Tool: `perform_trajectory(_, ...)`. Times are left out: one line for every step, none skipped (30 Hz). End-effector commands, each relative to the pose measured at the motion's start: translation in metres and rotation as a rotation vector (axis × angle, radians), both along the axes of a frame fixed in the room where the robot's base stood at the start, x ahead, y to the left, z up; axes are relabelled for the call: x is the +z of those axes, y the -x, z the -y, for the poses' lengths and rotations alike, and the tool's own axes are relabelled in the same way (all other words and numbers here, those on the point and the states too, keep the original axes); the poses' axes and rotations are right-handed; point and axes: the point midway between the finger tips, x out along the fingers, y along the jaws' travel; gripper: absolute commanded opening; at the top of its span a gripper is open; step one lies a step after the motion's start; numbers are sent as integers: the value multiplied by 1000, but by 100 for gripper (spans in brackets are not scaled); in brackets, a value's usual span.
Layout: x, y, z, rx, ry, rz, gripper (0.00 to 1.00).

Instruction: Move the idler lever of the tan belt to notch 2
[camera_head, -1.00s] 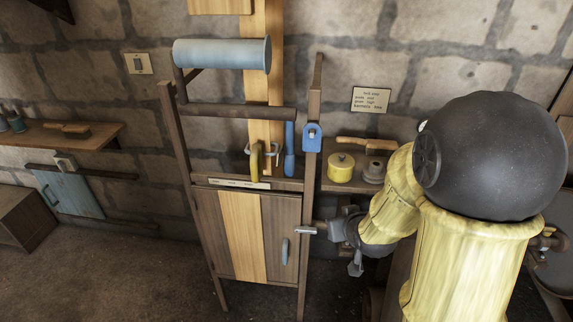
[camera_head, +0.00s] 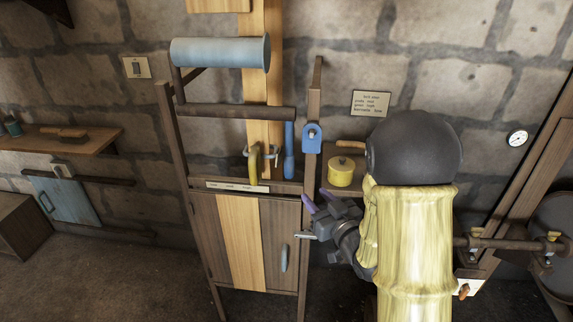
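The tan belt (camera_head: 243,240) runs as a vertical strip down the front of the wooden frame, past the blue drum and over the cabinet door. A curved yellow lever (camera_head: 253,165) stands in front of the belt, above a pale labelled strip (camera_head: 237,187). It looks like the idler lever, but the notches and labels are too small to read. My gripper (camera_head: 318,198) is right of the frame's right post, lower than the yellow lever and apart from it. Its two purple-tipped fingers are spread, with nothing visible between them.
A blue upright handle (camera_head: 289,150) stands just right of the yellow lever. A blue bracket (camera_head: 312,138) is on the right post (camera_head: 314,95). A yellow pot (camera_head: 341,171) sits on the shelf behind my gripper. A door handle (camera_head: 284,258) projects from the cabinet.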

Motion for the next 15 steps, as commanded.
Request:
perform_trajectory(0,0,0,0,0,0,38)
perform_trajectory(0,-1,0,0,0,0,38)
perform_trajectory(0,-1,-1,0,0,0,38)
perform_trajectory(0,-3,-1,0,0,0,38)
perform_trajectory(1,-4,-2,0,0,0,38)
perform_trajectory(1,-7,-3,1,1,0,38)
perform_trajectory(1,-9,-4,1,0,1,38)
perform_trajectory(2,-12,-6,1,0,1,38)
perform_trajectory(2,-17,-8,2,1,0,38)
perform_trajectory(2,-21,-10,2,1,0,38)
perform_trajectory(2,-25,-12,2,0,-1,38)
perform_trajectory(2,-31,-15,2,0,0,38)
perform_trajectory(2,-36,-17,2,0,0,38)
perform_trajectory(2,-41,-20,3,1,0,38)
perform_trajectory(2,-47,-23,3,1,0,38)
